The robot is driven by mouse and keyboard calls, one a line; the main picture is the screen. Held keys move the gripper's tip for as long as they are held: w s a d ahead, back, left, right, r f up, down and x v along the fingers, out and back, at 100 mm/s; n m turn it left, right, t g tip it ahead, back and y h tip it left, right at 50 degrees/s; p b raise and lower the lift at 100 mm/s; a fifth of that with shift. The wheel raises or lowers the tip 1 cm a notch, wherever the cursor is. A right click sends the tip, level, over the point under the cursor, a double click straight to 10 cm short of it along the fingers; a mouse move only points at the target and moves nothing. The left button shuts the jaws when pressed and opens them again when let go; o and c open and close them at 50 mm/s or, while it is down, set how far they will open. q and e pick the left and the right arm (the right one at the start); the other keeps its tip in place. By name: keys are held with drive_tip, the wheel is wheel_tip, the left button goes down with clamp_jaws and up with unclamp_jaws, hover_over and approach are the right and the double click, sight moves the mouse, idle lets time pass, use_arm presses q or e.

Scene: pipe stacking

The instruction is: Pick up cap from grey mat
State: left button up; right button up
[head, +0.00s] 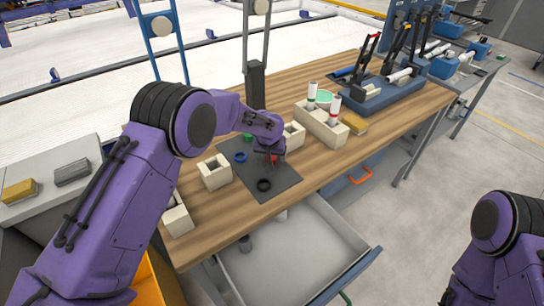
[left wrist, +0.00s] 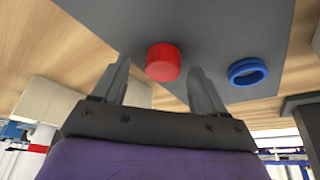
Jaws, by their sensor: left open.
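A red cap (head: 274,160) sits on the grey mat (head: 284,180) on the wooden table. In the left wrist view the red cap (left wrist: 163,62) shows between the fingertips of my left gripper (left wrist: 160,70), with a gap on each side. The left gripper (head: 269,156) is open and close over the cap in the head view, partly hiding it. A blue ring-like cap (head: 240,157), a black one (head: 264,185) and a green one (head: 248,138) also lie on the mat. The blue one shows right of the gripper in the left wrist view (left wrist: 247,71). My right gripper is out of view.
Beige holder blocks (head: 214,172) and (head: 293,135) stand beside the mat. A longer beige block (head: 321,127) holds white pipes with red and green bands. A blue tray (head: 393,94) lies farther back. An open drawer (head: 290,262) juts out below the table's front edge.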

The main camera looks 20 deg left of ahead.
use_arm(q)
drive_tip(key=shift+w+a+f, duration=0.1)
drive_tip(key=shift+w+f, duration=0.2)
drive_tip(key=shift+f, duration=0.15)
drive_tip(key=shift+s+r, duration=0.2)
drive_tip(key=shift+s, duration=0.1)
drive_tip(key=shift+s+r, duration=0.1)
drive_tip(key=c, duration=1.1)
